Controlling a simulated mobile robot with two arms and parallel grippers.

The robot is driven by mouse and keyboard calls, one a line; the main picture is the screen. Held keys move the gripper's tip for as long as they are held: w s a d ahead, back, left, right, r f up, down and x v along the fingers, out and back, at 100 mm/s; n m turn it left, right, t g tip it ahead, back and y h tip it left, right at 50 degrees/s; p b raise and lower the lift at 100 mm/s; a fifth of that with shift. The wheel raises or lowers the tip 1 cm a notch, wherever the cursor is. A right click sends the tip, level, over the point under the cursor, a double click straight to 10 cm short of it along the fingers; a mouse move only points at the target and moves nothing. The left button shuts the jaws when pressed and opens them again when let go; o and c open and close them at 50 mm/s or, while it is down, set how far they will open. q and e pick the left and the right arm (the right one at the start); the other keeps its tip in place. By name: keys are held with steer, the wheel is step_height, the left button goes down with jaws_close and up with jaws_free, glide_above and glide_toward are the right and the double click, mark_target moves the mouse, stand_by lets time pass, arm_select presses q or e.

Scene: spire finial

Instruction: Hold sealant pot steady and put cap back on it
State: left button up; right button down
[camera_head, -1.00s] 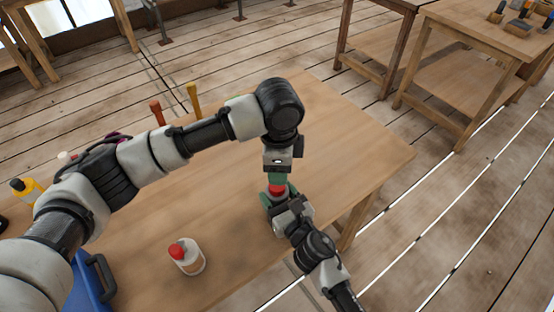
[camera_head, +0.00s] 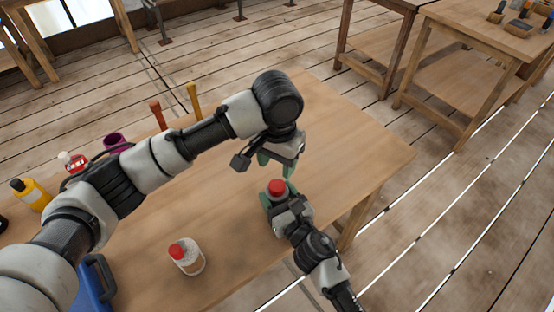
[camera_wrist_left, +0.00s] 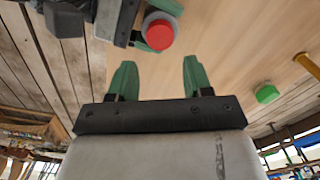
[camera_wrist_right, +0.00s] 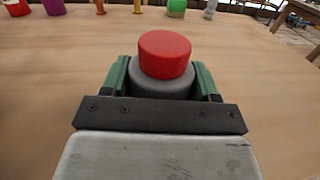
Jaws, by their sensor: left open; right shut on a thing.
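The sealant pot (camera_wrist_right: 163,84) is grey and stands upright between the fingers of my right gripper (camera_head: 279,198), which is shut on it. The red cap (camera_head: 276,186) sits on top of the pot and looks about level; whether it is fully tight cannot be told. In the right wrist view the cap (camera_wrist_right: 165,54) covers the pot's mouth. My left gripper (camera_head: 277,168) is open and empty, just above and behind the cap and apart from it. In the left wrist view the cap (camera_wrist_left: 160,34) lies beyond the open fingertips (camera_wrist_left: 158,64).
A white bottle with a red top (camera_head: 190,260) stands on the table (camera_head: 340,150) near its front. A yellow bottle (camera_head: 33,196), a purple cup (camera_head: 115,142), upright handles (camera_head: 193,98) and a blue case (camera_head: 90,285) are at the left. The table's right side is clear.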

mark_target(278, 185)
arm_select(q)
steer(key=shift+f, duration=0.1)
steer(key=shift+f, duration=3.9)
steer(key=shift+c, duration=0.5)
steer(key=c, duration=0.6)
steer(key=o, duration=1.1)
steer(key=shift+c, duration=0.2)
steer(key=shift+s+d, duration=0.1)
steer(key=shift+r, duration=0.1)
step_height(278, 185, up, 12)
steer(key=shift+f, duration=0.1)
